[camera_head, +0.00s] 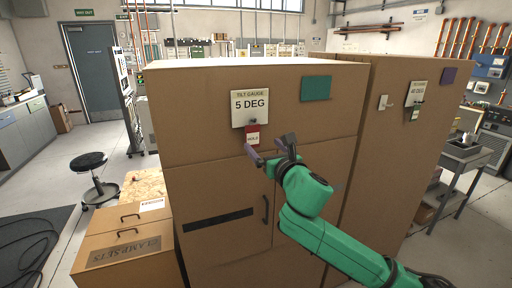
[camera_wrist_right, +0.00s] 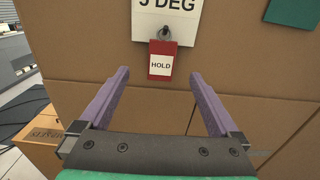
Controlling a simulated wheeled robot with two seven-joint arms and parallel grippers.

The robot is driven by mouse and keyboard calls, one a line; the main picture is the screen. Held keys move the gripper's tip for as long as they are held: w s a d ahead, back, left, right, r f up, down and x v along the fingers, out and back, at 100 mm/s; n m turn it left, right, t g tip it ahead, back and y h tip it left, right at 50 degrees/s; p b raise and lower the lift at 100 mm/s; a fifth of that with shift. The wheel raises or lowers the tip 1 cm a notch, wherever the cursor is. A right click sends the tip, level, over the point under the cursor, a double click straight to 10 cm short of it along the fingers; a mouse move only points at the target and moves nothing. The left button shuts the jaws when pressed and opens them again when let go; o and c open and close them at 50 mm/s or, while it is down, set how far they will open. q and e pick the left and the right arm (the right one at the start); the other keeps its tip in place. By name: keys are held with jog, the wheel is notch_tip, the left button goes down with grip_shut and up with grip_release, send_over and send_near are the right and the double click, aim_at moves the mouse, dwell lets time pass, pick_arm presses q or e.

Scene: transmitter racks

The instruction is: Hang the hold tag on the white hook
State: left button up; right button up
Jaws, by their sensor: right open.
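The hold tag (camera_head: 252,135) is a red tag with a white HOLD label. It hangs from a dark hook (camera_wrist_right: 163,33) below the 5 DEG tilt gauge sign (camera_head: 249,106) on the front of the near cardboard-brown cabinet. It also shows in the right wrist view (camera_wrist_right: 160,68). My right gripper (camera_head: 269,147) is open and empty just in front of the tag, its two fingers on either side of the tag in the wrist view. The white hook (camera_head: 384,102) is on the right-hand cabinet's front, left of another sign, and is bare. My left gripper is not in view.
On the right cabinet a sign (camera_head: 416,93) has a small tag (camera_head: 415,114) below it. A teal panel (camera_head: 316,88) sits right of the tilt gauge. A labelled brown box (camera_head: 125,243) stands at the lower left.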

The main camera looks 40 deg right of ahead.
aim_at(253, 132)
jog(key=x, duration=0.7)
jog(key=shift+w+d+r+p, duration=0.15)
jog(key=shift+w+d+p, duration=0.15)
jog(key=shift+d, duration=0.15)
jog(key=shift+w, duration=0.4)
jog(key=shift+s, duration=0.1)
jog(key=c, duration=1.4)
jog(key=shift+r+p, duration=0.1)
jog(key=shift+p, duration=0.25)
jog(key=shift+s, duration=0.15)
